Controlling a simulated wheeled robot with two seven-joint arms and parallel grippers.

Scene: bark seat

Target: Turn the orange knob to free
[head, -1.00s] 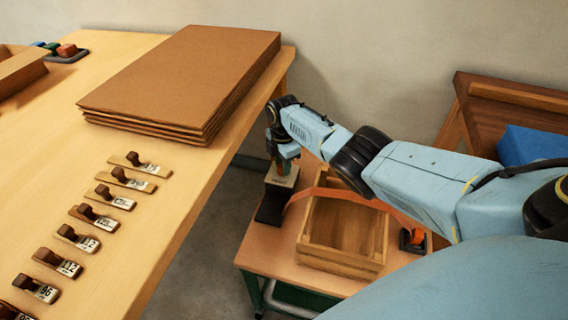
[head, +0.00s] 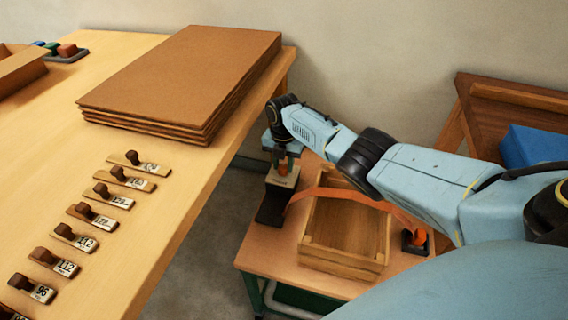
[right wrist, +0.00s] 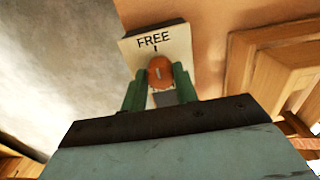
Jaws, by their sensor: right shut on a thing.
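The orange knob (right wrist: 160,72) sits on a pale plate (right wrist: 168,42) marked FREE with a short black tick. In the right wrist view, the knob's pale line runs almost upright, roughly towards the tick. My right gripper (right wrist: 158,85) is shut on the knob, with one green finger on each side. In the head view the gripper (head: 284,160) reaches down to the knob (head: 283,168) on its dark stand (head: 270,208). The other settings on the plate are not visible. My left gripper is out of view.
A wooden crate (head: 308,252) stands right of the knob, crossed by an orange band (head: 335,193). A second orange part (head: 416,238) on a black base is to its right. The long table (head: 150,235) on the left holds brown boards (head: 190,75) and several labelled, handled blocks.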

